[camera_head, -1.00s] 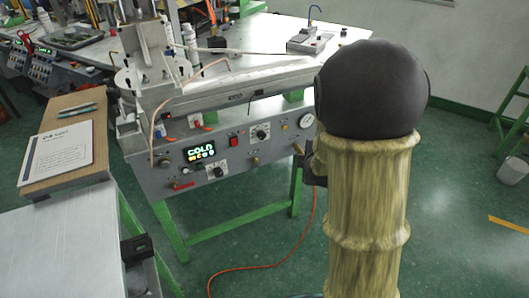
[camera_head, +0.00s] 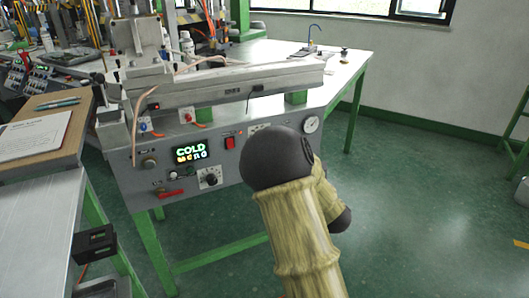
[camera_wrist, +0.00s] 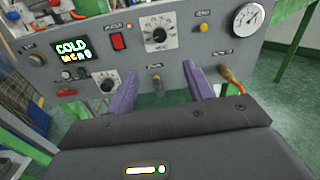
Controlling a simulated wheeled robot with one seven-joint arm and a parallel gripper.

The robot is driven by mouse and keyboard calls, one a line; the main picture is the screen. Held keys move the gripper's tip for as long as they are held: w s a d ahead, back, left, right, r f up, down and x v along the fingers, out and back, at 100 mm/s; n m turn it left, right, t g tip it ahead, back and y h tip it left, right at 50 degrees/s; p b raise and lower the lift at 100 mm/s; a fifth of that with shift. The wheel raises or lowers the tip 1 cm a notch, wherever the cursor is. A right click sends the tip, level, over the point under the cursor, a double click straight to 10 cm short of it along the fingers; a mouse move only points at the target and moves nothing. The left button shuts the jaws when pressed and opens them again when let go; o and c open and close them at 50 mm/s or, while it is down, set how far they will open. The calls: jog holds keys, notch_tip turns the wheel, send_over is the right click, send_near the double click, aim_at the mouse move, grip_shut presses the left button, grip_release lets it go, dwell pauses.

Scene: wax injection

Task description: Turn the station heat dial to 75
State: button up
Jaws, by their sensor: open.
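The station's grey control panel (camera_head: 128,172) has a lit display (camera_head: 190,152) reading COLD. One black dial with a white scale (camera_head: 210,178) sits below right of the display; it also shows in the wrist view (camera_wrist: 105,82). A larger dial (camera_wrist: 158,35) sits higher, right of the red switch. I cannot read either pointer's value or tell which dial is for heat. My gripper (camera_wrist: 160,88) is open and empty in front of the panel, below the larger dial. A small brass fitting (camera_wrist: 158,86) appears between its fingers. My arm hides the gripper in the head view.
A red rocker switch (camera_wrist: 117,41), a round gauge (camera_wrist: 247,19) and a brass valve (camera_wrist: 232,78) are on the panel. A red lever (camera_head: 171,194) is low at left. A side table (camera_head: 35,205) stands left. Open floor (camera_head: 430,215) lies right.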

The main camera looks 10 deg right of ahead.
jog(key=shift+r, duration=0.1)
jog(key=b+x, duration=0.1)
jog(key=x, duration=1.6)
jog(key=shift+w+b, duration=0.15)
jog(key=shift+b, duration=0.2)
jog(key=shift+a, duration=0.1)
jog(key=c, duration=1)
